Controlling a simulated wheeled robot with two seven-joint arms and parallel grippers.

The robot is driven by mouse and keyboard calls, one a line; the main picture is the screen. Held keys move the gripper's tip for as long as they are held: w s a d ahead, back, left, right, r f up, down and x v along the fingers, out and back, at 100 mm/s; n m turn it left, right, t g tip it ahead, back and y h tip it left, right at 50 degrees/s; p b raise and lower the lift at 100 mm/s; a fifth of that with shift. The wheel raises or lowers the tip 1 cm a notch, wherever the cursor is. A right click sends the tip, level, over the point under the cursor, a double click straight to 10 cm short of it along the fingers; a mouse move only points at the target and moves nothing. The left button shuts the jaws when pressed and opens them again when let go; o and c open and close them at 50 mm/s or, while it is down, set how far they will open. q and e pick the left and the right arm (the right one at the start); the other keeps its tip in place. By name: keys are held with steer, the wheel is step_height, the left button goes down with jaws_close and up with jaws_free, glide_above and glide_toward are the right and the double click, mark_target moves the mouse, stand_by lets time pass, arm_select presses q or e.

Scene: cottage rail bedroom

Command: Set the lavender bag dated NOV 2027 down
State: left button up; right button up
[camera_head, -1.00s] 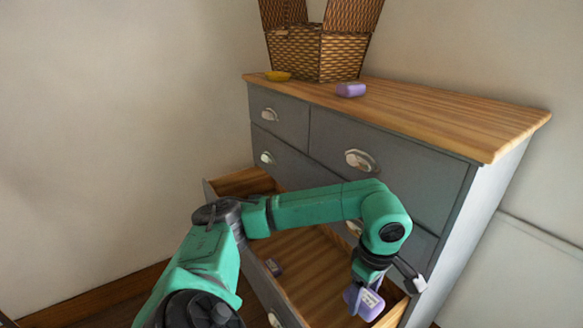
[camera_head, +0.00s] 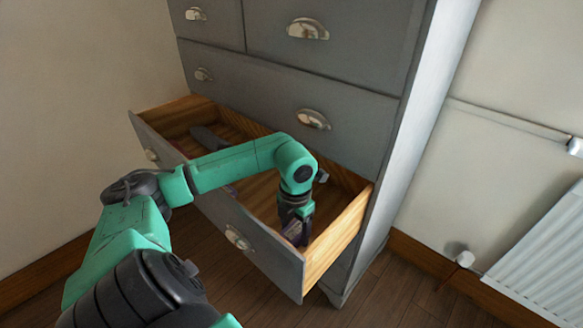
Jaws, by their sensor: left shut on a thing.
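My left gripper (camera_head: 295,222) points down inside the open bottom drawer, near its right end. It is shut on the lavender bag (camera_head: 292,234), of which only a small, dark purple part shows below the fingers. The bag's date label cannot be read in this view. I cannot tell whether the bag touches the drawer floor. The open drawer (camera_head: 348,226) has wooden inner sides and a grey front. My right gripper is not in view.
A dark grey object (camera_head: 209,138) lies in the drawer's left back part. My left arm crosses over the drawer front and hides part of the inside. The grey chest (camera_head: 285,75) rises behind. A white radiator (camera_head: 545,255) stands on the right wall.

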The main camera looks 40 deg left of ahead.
arm_select(q)
step_height(320, 180, down, 6)
steer(key=shift+f, duration=0.4)
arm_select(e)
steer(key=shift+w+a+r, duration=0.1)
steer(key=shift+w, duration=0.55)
arm_select(q)
steer(key=shift+f+b, duration=0.15)
steer(key=shift+b, duration=0.2)
steer(key=o, duration=1.3)
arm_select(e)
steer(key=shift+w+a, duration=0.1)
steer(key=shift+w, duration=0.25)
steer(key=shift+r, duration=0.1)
